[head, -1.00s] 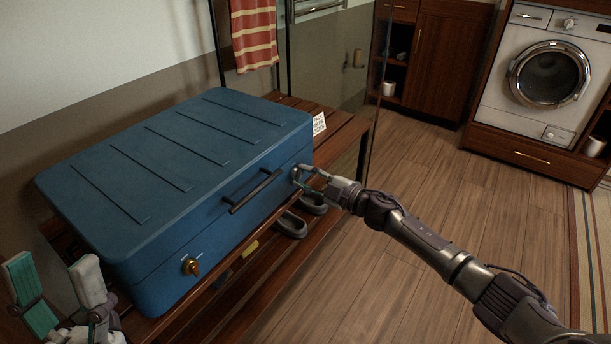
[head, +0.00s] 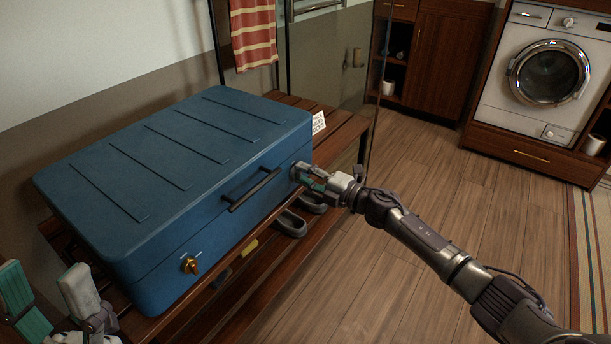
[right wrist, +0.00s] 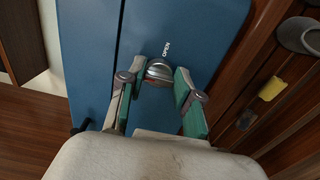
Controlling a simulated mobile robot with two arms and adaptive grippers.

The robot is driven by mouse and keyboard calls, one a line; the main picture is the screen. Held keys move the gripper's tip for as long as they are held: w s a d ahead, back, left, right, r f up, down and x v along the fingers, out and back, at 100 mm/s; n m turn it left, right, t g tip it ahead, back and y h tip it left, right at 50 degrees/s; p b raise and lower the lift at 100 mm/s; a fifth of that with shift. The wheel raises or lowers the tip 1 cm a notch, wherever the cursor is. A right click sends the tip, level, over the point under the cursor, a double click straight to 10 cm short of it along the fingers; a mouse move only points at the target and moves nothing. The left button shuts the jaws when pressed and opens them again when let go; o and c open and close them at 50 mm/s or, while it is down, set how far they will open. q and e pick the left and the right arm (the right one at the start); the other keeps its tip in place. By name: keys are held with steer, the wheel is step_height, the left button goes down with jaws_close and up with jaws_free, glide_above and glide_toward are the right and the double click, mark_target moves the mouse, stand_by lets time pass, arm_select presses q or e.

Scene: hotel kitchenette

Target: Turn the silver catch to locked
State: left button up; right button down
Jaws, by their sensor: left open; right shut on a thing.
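A blue case (head: 185,150) lies closed on a wooden slatted bench. The silver catch (right wrist: 158,70) is on its front face, near the right end of that face in the head view. The printed word OPEN stands beside the catch in the right wrist view. My right gripper (head: 300,171) is shut on the silver catch, which sits between its green-padded fingers (right wrist: 155,84). The gripper hides most of the catch in the head view. My left gripper (head: 44,286) is open and empty, near the case's left front corner.
A brass catch (head: 191,265) and a dark handle (head: 250,189) are also on the case's front. The bench (head: 345,130) has a lower shelf with grey slippers (head: 291,222) and a yellow item (head: 250,247). The wooden floor to the right is clear.

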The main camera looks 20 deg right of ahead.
steer(key=shift+f, duration=0.1)
stand_by(0.3)
steer(key=c, duration=0.8)
jaws_free()
steer(key=v, duration=1.2)
steer(key=shift+d, duration=0.1)
